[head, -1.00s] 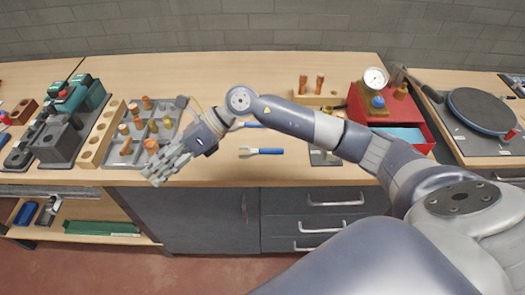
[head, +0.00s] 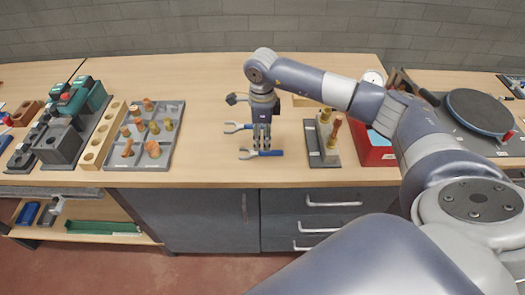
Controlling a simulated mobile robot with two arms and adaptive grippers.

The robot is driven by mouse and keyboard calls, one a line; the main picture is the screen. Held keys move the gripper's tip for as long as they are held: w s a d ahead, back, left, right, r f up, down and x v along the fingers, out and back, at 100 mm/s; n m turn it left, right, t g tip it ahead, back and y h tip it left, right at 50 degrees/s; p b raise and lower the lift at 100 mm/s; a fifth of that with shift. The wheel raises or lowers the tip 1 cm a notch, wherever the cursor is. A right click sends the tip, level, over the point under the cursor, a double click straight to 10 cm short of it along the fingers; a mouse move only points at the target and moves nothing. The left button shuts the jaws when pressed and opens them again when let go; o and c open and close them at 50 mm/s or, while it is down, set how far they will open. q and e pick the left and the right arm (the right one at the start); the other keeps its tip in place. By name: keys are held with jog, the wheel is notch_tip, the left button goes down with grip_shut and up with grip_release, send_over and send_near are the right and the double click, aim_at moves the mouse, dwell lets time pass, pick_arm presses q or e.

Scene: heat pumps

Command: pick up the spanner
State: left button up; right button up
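My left gripper is not in view.
A grey tray of brass and copper fittings (head: 143,139) stands to the left, beside a wooden block with holes (head: 102,136). A grey plate with copper fittings (head: 316,142) stands close right of the gripper. A red case (head: 380,150) is further right. Bench between tray and spanners is clear.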

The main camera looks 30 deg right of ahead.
aim_at(261, 153)
jog(key=shift+s+f+p, duration=0.1)
jog(key=shift+f+p, duration=0.2)
jog(key=shift+p, duration=0.05)
notch_tip(261, 153, down, 4)
jog(key=shift+s+d+r+p, duration=0.1)
jog(key=shift+s+r+p, duration=0.1)
jog(key=shift+p, duration=0.7)
jog(key=shift+w+f, duration=0.1)
jog(key=shift+f, duration=0.4)
grip_shut()
